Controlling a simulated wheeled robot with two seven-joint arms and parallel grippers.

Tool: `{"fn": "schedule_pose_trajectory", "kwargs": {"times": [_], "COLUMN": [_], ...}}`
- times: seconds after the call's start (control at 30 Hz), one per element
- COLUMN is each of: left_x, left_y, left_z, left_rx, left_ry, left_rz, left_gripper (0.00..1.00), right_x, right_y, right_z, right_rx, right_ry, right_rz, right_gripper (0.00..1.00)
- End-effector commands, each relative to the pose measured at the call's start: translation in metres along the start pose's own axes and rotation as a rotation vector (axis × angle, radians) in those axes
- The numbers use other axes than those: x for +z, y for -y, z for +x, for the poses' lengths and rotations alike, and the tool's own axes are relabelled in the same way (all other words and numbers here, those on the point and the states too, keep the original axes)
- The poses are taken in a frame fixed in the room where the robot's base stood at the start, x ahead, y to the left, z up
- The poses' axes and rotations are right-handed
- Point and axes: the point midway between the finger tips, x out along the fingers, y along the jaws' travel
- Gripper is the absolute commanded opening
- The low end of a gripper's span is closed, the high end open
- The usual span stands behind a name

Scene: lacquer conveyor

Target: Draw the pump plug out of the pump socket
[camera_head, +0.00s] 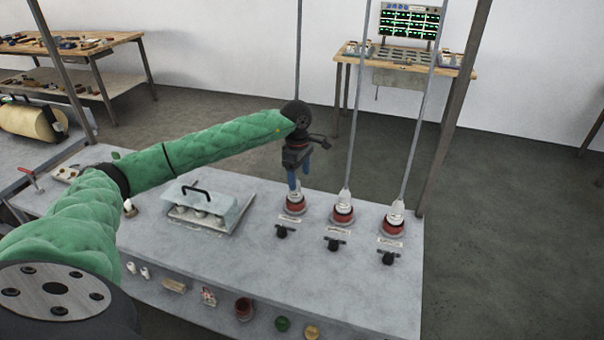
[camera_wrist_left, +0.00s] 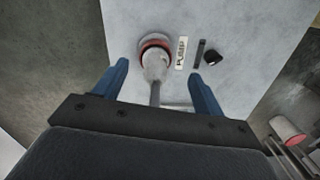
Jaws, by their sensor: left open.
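The pump plug (camera_wrist_left: 155,66) is pale grey-white and sits in the red-ringed pump socket (camera_wrist_left: 146,42) on the grey panel. A label reading PUMP lies beside it in the left wrist view. In the head view the pump socket (camera_head: 294,208) is the leftmost of three in a row, and my gripper partly covers the plug. My left gripper (camera_head: 297,180) points down over it. Its blue fingers stand apart, one on each side of the plug in the wrist view (camera_wrist_left: 160,82); I see no contact. My right gripper is not in view.
Two similar plugs (camera_head: 344,206) (camera_head: 396,212) with rising cables stand to the right. Small black knobs (camera_head: 333,244) lie in front of the sockets. A clear cover with a black handle (camera_head: 210,208) is to the left. Bare panel lies between the cover and the sockets.

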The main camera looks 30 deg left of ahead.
Motion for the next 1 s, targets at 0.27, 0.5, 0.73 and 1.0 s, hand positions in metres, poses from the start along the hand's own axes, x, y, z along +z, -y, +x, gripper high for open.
{"fn": "schedule_pose_trajectory", "kwargs": {"times": [0.27, 0.5, 0.73, 1.0], "left_x": [-0.017, -0.017, -0.018, -0.019], "left_y": [-0.001, 0.000, 0.000, 0.000], "left_z": [0.009, 0.040, 0.065, 0.076], "left_rx": [-0.012, -0.012, -0.011, -0.009], "left_ry": [-0.050, -0.047, -0.047, -0.047], "left_rz": [-0.004, -0.004, -0.003, -0.003], "left_gripper": [0.70, 0.70, 0.70, 0.70], "right_x": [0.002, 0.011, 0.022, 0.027], "right_y": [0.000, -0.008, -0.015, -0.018], "right_z": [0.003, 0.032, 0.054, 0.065], "right_rx": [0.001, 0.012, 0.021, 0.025], "right_ry": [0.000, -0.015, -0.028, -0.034], "right_rz": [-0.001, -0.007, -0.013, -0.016], "right_gripper": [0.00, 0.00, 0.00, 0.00]}}
